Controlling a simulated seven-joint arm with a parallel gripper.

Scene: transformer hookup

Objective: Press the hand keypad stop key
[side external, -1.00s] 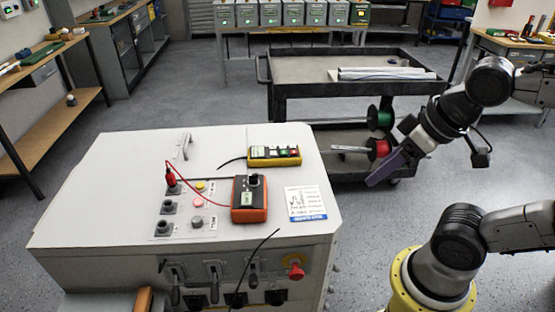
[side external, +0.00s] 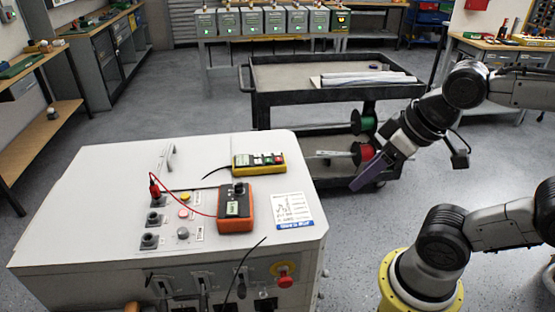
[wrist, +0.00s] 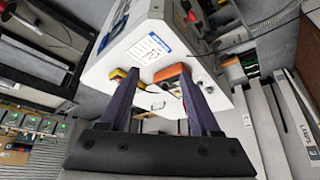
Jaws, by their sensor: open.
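The yellow hand keypad (side external: 258,163) lies on the white cabinet top (side external: 120,185), with a dark face and a few keys, red, green and white among them. A black cable leaves its left end. In the wrist view the keypad (wrist: 121,74) shows near the left finger, partly hidden by it. My gripper (side external: 362,182) is to the right of the cabinet, well apart from the keypad, with purple fingers. In the wrist view the gripper (wrist: 158,90) has its two fingers spread, with nothing between them.
An orange meter (side external: 236,208) sits just in front of the keypad, with a red lead to a socket on the left. A printed card (side external: 293,210) lies on the right of the cabinet top. A red knob (side external: 285,280) is on the cabinet front. A black cart (side external: 300,98) stands behind.

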